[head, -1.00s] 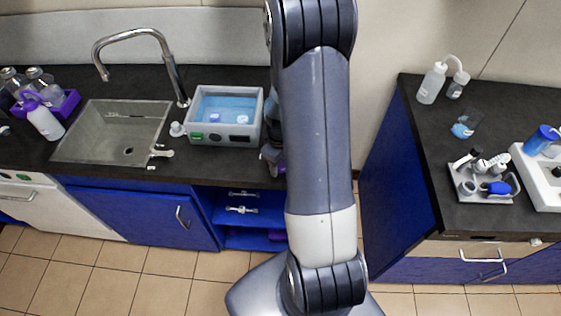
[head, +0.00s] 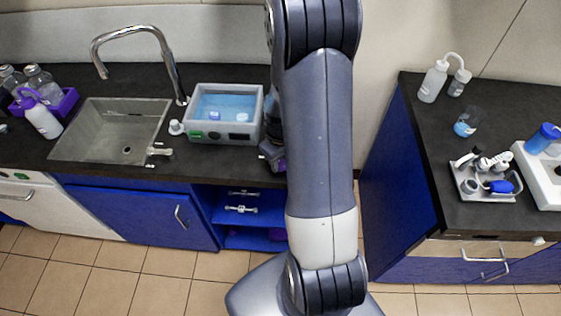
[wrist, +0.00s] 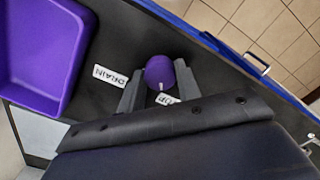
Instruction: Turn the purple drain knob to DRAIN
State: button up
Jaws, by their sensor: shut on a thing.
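The purple drain knob (wrist: 160,71) stands on the dark counter in the wrist view, with a small white mark on its lower side. My gripper (wrist: 159,82) is shut on the knob, one grey finger on each side. The white DRAIN label (wrist: 110,75) lies left of the knob, beyond the left finger. A second white label (wrist: 167,99) lies just below the knob, partly covered, and the white mark points towards it.
A purple tub (wrist: 62,92) is at the left of the wrist view. In the head view, a grey water bath (head: 195,135) and a sink (head: 75,150) are left of my arm. A separate counter (head: 425,105) with bottles and a tool tray is at right.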

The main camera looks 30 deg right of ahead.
aim_at(280, 163)
jog(key=m+b, duration=0.1)
jog(key=m, duration=0.2)
jog(key=shift+f+m+b, duration=0.1)
jog(key=shift+m+b, duration=0.25)
jog(key=shift+m, duration=0.05)
jog(key=m+b, duration=0.1)
jog(key=m, duration=0.3)
jog(key=shift+m+b, duration=0.3)
jog(key=m+b, duration=0.1)
jog(key=m, duration=0.2)
jog(key=shift+m+b, duration=0.4)
jog(key=shift+m, duration=1.8)
jog(key=o, duration=1)
notch_tip(280, 163, up, 11)
